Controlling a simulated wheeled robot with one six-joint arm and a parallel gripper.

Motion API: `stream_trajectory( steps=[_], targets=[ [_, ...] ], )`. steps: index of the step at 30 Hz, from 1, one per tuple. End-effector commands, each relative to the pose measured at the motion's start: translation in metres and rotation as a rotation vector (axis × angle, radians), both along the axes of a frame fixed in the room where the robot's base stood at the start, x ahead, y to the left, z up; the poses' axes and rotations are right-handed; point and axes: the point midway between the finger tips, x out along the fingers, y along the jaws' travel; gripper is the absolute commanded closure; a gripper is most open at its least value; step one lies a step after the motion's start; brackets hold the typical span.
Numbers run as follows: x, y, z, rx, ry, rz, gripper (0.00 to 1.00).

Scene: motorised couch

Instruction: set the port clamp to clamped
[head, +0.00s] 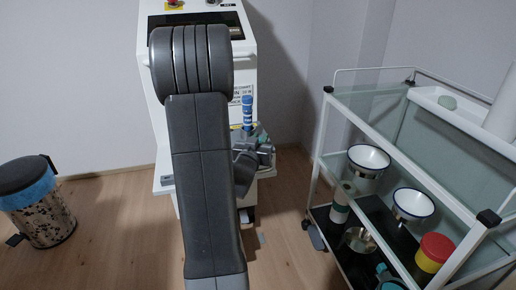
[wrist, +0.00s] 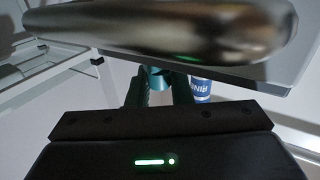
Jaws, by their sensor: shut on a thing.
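My gripper (wrist: 158,92) is shut on a small teal part (wrist: 157,76), which I take to be the port clamp's lever. Much of that part is hidden between the fingers, and I cannot tell the clamp's setting. A blue labelled cylinder (wrist: 202,90) is just right of the fingers in the wrist view. In the head view a blue upright cylinder (head: 247,112) stands at the right side of the white cabinet (head: 243,68). My gripper shows small and partly hidden there, just below the blue cylinder.
A blurred metal bar (wrist: 185,28) crosses close above the fingers in the wrist view. A glass-shelved trolley (head: 325,140) with bowls stands at the right. A lidded bin (head: 42,215) is at the left. Bare floor (head: 110,235) lies between bin and cabinet.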

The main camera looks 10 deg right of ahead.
Motion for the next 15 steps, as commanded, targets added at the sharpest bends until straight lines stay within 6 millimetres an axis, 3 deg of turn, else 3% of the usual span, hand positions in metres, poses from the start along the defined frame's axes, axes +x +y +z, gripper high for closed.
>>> stream_trajectory(
  steps=[15],
  targets=[
    [0.0011,-0.0015,0.0018,-0.004,0.000,0.061,1.00]
  ],
)
